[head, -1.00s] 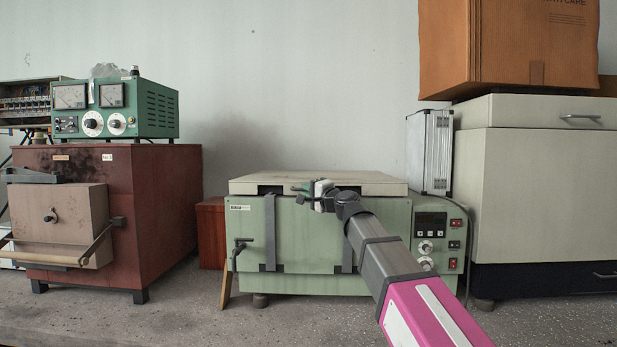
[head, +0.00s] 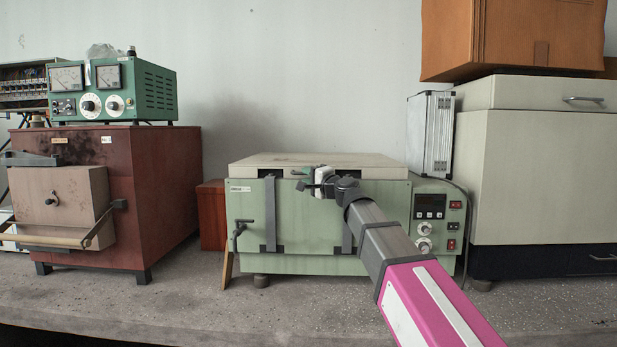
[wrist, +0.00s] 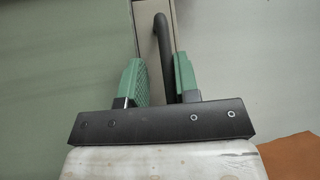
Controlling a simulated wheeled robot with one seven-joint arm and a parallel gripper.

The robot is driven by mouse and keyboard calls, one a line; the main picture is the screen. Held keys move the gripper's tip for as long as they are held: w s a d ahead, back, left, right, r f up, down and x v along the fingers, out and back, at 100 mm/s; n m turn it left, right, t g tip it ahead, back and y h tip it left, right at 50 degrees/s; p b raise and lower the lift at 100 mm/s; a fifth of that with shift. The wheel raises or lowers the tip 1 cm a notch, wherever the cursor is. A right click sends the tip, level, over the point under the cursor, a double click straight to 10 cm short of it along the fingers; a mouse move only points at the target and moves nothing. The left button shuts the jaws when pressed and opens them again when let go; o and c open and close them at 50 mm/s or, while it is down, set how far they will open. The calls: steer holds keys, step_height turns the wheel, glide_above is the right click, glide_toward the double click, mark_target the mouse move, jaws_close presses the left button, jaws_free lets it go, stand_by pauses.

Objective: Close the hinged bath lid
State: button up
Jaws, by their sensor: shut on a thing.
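The bath (head: 300,262) is a pale green box on the bench in the head view. Its cream lid (head: 330,159) lies nearly flat on top, with dark gaps under its front edge. Whether it is fully down I cannot tell. My gripper (head: 304,181) is at the lid's front edge, near the middle, reaching in from the lower right. In the wrist view, my gripper (wrist: 158,80) has its green fingers on either side of a black curved handle (wrist: 163,42) and is shut on it. The gripper hides part of the lid's front edge.
A control panel (head: 437,222) is on the bath's right. A brown-red furnace (head: 165,200) stands left, with a green meter box (head: 155,98) on top. A silver case (head: 430,135) and a cream cabinet (head: 540,180) stand right. Bench is clear in front.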

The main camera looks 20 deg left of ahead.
steer(key=v, duration=1)
steer(key=shift+s+d, duration=0.15)
steer(key=shift+d, duration=0.2)
